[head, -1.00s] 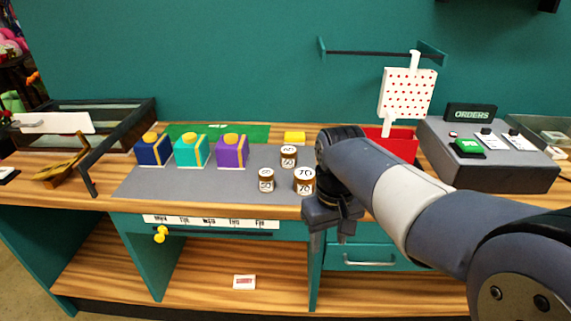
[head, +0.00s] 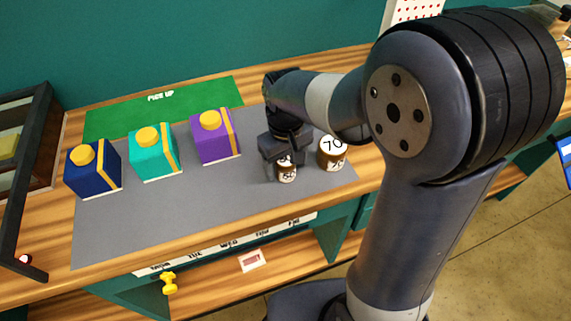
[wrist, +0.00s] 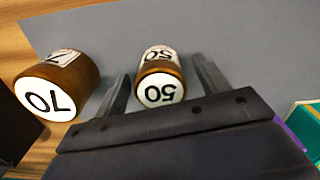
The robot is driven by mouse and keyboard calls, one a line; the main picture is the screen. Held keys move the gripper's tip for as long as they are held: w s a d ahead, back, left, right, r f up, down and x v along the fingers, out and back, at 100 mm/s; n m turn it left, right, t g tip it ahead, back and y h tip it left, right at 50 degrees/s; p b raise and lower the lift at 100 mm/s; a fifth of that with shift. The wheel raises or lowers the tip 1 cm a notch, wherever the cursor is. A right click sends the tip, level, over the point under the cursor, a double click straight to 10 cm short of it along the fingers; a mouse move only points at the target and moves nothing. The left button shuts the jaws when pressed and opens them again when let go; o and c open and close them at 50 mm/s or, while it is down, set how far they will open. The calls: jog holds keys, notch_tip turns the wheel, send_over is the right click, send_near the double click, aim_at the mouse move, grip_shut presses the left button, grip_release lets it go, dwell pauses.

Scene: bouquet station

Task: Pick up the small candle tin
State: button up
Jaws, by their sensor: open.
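The small candle tin, brown with a white lid marked 50, stands on the grey mat in the head view (head: 287,173). In the wrist view the small tin (wrist: 160,80) is between my two fingers, with a visible gap on each side. My gripper (head: 283,163) is open and low over the mat around this tin; its fingers also show in the wrist view (wrist: 163,84). A larger brown tin marked 70 (head: 332,153) stands just to the right. In the wrist view the 70 tin (wrist: 58,87) is left of the left finger, outside the jaws.
Navy (head: 93,170), teal (head: 155,153) and purple (head: 216,137) boxes with yellow tops stand on the grey mat (head: 190,213) to the left. A green pick-up mat (head: 165,106) lies behind them. The mat's front part is clear. A dark-framed case (head: 22,140) stands far left.

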jog(key=shift+f, duration=0.5)
jog(key=c, duration=1.1)
